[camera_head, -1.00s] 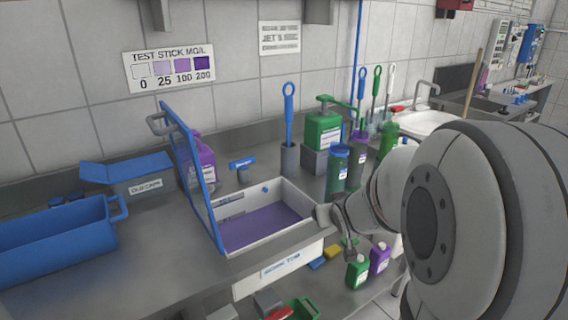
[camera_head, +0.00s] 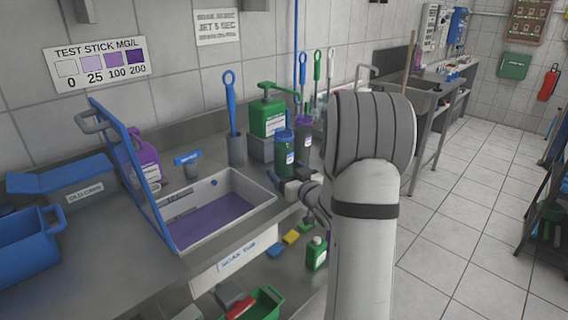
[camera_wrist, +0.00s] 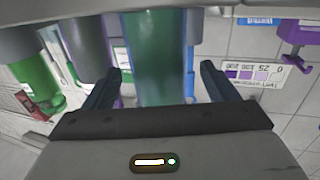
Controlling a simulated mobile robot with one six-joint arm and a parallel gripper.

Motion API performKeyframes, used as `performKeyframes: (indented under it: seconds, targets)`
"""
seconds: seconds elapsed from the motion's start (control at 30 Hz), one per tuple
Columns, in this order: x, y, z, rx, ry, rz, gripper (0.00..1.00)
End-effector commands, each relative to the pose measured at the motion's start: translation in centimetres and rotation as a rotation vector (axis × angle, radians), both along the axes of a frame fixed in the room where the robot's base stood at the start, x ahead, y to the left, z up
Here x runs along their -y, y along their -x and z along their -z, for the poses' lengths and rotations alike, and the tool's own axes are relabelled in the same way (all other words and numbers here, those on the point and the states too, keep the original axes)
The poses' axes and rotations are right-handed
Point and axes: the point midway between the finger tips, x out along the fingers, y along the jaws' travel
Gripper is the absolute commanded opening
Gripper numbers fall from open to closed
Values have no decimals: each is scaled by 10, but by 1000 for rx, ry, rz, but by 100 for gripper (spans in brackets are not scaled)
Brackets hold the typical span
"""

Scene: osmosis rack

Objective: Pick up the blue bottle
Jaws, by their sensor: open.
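The blue bottle (camera_head: 285,158) has a blue cap and a dark teal body with a pale label. It stands upright on the steel counter, right of the white tub. My gripper (camera_head: 287,187) is low in front of it in the head view, small and partly hidden by my arm. In the wrist view, which is upside down, the fingers (camera_wrist: 160,76) are spread wide. The translucent teal bottle (camera_wrist: 157,45) shows between and beyond them, with its ends cut off. I see no finger touching it.
A purple-capped bottle (camera_head: 304,135) stands close on its right. A green pump container (camera_head: 268,117) and a blue brush in a grey holder (camera_head: 236,150) stand behind and to the left. The white tub (camera_head: 252,190) with purple liquid is close on the left.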

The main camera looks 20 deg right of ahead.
Motion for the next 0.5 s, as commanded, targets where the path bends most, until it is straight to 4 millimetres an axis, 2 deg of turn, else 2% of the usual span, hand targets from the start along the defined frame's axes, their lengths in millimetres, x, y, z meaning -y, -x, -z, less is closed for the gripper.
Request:
performKeyframes:
  seconds: [0.1,0.2,0.5]
  targets:
    - [-2,-19,2,0,0,-2,80]
    - [-2,-31,2,-1,0,0,80]
    - [-2,-36,2,0,1,2,80]
